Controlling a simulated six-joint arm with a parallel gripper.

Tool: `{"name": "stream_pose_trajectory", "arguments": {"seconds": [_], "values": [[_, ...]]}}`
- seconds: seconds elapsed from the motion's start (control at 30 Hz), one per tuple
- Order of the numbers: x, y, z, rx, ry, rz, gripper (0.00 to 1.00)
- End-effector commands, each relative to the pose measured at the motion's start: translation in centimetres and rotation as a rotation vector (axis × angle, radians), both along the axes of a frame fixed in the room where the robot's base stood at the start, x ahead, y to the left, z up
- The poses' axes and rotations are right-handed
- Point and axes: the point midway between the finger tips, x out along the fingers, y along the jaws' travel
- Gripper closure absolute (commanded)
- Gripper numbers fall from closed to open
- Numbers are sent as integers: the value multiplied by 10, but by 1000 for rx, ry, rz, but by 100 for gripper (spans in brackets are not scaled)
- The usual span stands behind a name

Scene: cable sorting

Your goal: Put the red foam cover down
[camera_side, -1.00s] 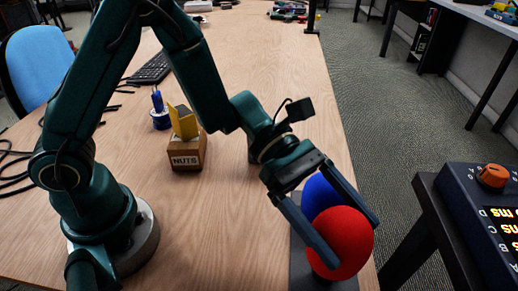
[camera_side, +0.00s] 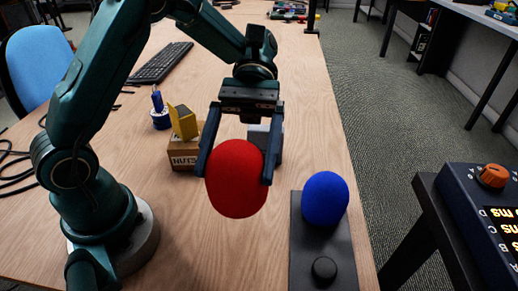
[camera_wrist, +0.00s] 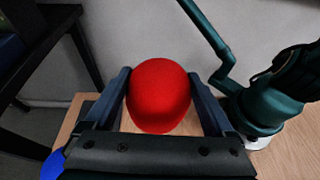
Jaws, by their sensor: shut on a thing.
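The red foam cover (camera_side: 236,180) is a rounded red ball held between the two fingers of my gripper (camera_side: 238,172) in the side view. It appears to be above the table, left of the dark stand. In the wrist view the red foam cover (camera_wrist: 158,95) sits between both fingers of my gripper (camera_wrist: 170,90), which are shut on its sides. Its underside and the surface below it are partly hidden.
A blue foam ball (camera_side: 325,198) sits on a dark plate (camera_side: 312,250) with a black knob (camera_side: 324,269) at the right table edge. A box marked NUTS (camera_side: 184,156) stands behind the cover. Bare wood (camera_side: 200,250) shows in front.

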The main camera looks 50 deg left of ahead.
Motion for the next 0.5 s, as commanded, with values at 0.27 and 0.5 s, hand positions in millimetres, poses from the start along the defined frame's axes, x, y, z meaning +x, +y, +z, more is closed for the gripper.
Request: {"name": "stream_pose_trajectory", "arguments": {"seconds": [0.27,0.5], "values": [[12,49,-15,-3,0,43,63],[0,20,-34,-6,4,52,63]]}}
